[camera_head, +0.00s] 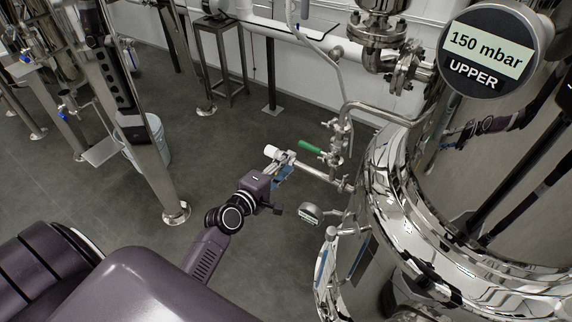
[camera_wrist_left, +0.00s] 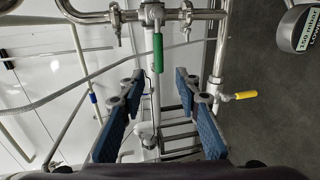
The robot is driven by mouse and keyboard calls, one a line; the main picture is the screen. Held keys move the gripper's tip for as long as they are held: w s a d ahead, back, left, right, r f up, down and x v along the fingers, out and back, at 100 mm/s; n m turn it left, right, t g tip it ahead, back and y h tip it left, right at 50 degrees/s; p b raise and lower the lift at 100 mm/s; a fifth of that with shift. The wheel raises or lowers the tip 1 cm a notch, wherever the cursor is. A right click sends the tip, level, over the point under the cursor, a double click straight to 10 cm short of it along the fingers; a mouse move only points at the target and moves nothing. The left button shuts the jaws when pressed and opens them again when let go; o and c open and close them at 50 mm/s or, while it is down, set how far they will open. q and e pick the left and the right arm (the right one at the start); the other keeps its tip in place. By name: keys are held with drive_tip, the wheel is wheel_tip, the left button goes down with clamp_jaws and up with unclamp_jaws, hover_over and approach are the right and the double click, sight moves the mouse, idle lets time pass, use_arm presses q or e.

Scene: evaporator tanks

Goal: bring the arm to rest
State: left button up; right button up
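My left gripper (camera_head: 284,165) is in the middle of the head view, on my purple arm from below. It is close to the end of a steel side pipe (camera_head: 318,174) on the tank; I cannot tell whether they touch. In the left wrist view my left gripper (camera_wrist_left: 159,76) is open, its blue-padded fingers wide apart with nothing between the pads. Beyond the fingertips is a valve with a green handle (camera_wrist_left: 158,61); this green handle also shows in the head view (camera_head: 310,147), apart from the gripper. My right gripper is out of view.
The polished tank (camera_head: 420,225) fills the right side. Its round display (camera_head: 487,53) reads "150 mbar UPPER". A smaller gauge (camera_head: 310,214) sits low by the tank. A yellow handle (camera_wrist_left: 245,95) is right of my fingers.

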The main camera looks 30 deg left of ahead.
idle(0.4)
use_arm(q)
drive_tip(key=s+d+f+m+g, duration=0.1)
drive_tip(key=s+f+m+g, duration=0.3)
drive_tip(key=f, duration=0.7)
drive_tip(key=s+d+f+m+g, duration=0.1)
drive_tip(key=s+d+f+m, duration=0.1)
drive_tip(key=s+f, duration=0.65)
drive_tip(key=s+d+f+m+g, duration=0.1)
drive_tip(key=s+f+m+g, duration=0.2)
drive_tip(key=f, duration=0.9)
drive_tip(key=s+d+f+m+g, duration=0.1)
drive_tip(key=s+f+m+g, duration=0.2)
drive_tip(key=s, duration=1.4)
drive_tip(key=s+d+f+m+g+y, duration=0.1)
drive_tip(key=s+f+m+g, duration=0.2)
drive_tip(key=s+f+m, duration=0.4)
drive_tip(key=s+f, duration=0.7)
drive_tip(key=s, duration=0.3)
drive_tip(key=shift+s+m+g, duration=0.15)
drive_tip(key=shift+m+g, duration=0.25)
drive_tip(key=shift+f, duration=0.1)
